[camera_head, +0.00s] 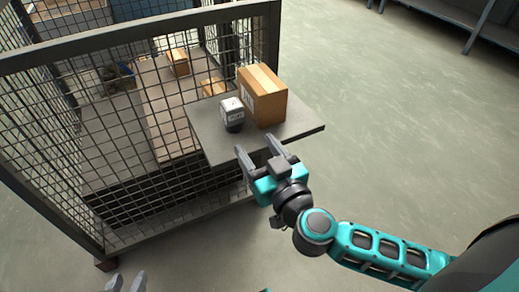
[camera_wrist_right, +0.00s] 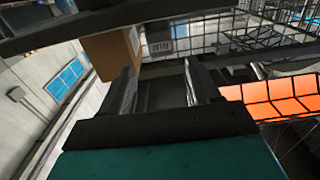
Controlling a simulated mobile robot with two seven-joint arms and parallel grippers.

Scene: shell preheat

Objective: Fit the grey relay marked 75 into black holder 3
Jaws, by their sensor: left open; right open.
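A small grey-white block (camera_head: 232,110) with dark printing and a dark lower part stands on a grey shelf board (camera_head: 290,132). Its marking is too small to read, so I cannot tell whether it is the relay marked 75. I cannot make out black holder 3 in either view. My right gripper (camera_head: 257,146) is open and empty at the board's front edge, apart from the block. Its two fingers also show in the right wrist view (camera_wrist_right: 161,85). My left gripper (camera_head: 128,283) shows only its fingertips at the bottom left edge, open and apart from everything.
A brown carton (camera_head: 264,96) stands on the board right behind the block. A wire mesh cage (camera_head: 90,130) with a dark frame fills the left, with smaller cartons (camera_head: 178,62) inside.

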